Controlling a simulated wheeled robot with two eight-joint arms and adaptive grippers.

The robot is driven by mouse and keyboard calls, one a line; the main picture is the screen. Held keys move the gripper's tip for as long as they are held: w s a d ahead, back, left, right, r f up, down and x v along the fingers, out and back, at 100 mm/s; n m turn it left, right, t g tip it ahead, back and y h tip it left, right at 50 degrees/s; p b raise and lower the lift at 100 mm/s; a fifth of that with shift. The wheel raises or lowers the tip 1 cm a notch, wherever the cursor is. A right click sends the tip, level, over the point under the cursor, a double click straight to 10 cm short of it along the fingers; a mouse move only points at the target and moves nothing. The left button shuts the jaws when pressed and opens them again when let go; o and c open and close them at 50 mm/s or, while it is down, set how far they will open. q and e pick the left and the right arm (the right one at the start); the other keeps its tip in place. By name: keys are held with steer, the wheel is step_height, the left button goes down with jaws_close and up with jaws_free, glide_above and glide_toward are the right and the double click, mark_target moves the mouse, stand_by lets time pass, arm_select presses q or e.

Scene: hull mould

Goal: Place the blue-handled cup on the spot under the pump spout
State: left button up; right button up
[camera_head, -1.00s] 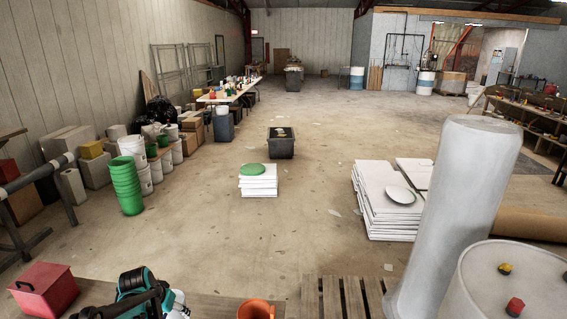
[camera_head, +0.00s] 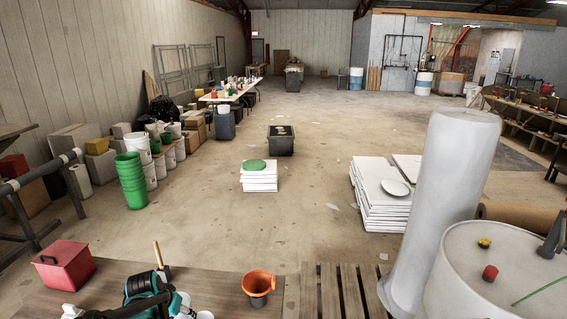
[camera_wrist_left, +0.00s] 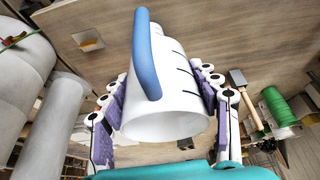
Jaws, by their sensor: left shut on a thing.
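The blue-handled cup (camera_wrist_left: 172,118) is white with dark marks on its side, and shows large in the left wrist view. My left gripper (camera_wrist_left: 160,95) is shut on it, with purple-padded fingers on both sides of the cup wall. The blue handle (camera_wrist_left: 147,55) points up in that view. In the head view my left arm is at the bottom left, over the bench, and the cup cannot be made out clearly. A dark grey fitting (camera_head: 553,237), possibly the pump, stands on the white drum at the right. The spot under its spout cannot be made out. My right gripper is not in view.
The white drum (camera_head: 470,275) and a tall grey-white cylinder (camera_head: 442,210) stand right of a slatted pallet (camera_head: 345,290).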

arm_select(q)
steer(key=d+f, duration=0.1)
steer(key=d+f+b, duration=0.1)
steer(key=f, duration=0.1)
steer(key=shift+s+d+f, duration=0.1)
steer(key=shift+s+d, duration=0.05)
steer(key=shift+d, duration=0.1)
steer(key=s+d+f+b, duration=0.9)
steer(key=d+f, duration=0.2)
steer(key=shift+s+f+n, duration=0.2)
steer(key=shift+f+n, duration=0.15)
steer(key=shift+n, duration=0.05)
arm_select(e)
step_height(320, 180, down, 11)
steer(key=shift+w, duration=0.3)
arm_select(q)
steer(key=shift+r, duration=0.1)
